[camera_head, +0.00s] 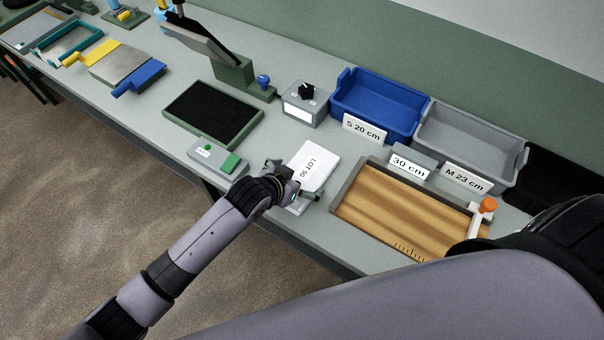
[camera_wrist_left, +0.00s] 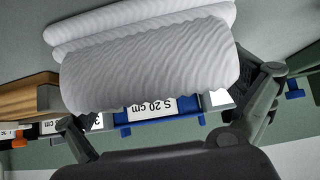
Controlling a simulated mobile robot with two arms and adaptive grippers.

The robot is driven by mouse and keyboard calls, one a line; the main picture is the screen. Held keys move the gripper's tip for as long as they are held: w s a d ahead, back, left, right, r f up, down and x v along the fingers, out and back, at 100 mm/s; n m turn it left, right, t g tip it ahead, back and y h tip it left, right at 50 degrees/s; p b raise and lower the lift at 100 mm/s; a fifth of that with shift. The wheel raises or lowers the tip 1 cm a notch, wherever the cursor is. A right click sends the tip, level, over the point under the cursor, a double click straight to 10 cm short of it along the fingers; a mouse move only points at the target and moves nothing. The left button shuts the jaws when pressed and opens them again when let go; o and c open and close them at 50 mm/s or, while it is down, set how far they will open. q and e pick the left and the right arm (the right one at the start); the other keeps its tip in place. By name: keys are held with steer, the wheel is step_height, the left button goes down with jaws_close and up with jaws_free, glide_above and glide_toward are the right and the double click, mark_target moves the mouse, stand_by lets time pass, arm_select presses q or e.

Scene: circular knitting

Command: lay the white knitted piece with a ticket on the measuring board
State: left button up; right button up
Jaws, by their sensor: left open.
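The white knitted piece (camera_head: 321,160) with a "LOT 90" ticket lies near the table's front edge, just left of the wooden measuring board (camera_head: 395,205). In the left wrist view its ribbed, rolled or folded edge (camera_wrist_left: 150,65) fills the space in front of my fingers. My left gripper (camera_head: 297,190) is at the near side of the piece and partly covers it. It is open, with a finger toward each side of the knit in the wrist view (camera_wrist_left: 168,118); I cannot tell whether they touch it. My right gripper is out of view.
A white slider with an orange knob (camera_head: 487,208) stands at the board's right end. Behind are a "30 cm" sign (camera_head: 408,166), a blue bin (camera_head: 378,100) and a grey bin (camera_head: 470,140). A green-buttoned box (camera_head: 216,156) and black pad (camera_head: 214,112) lie left.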

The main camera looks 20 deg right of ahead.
arm_select(q)
steer(key=shift+w+d+f, duration=0.1)
steer(key=shift+d+f, duration=0.05)
steer(key=shift+c, duration=0.2)
steer(key=c, duration=1)
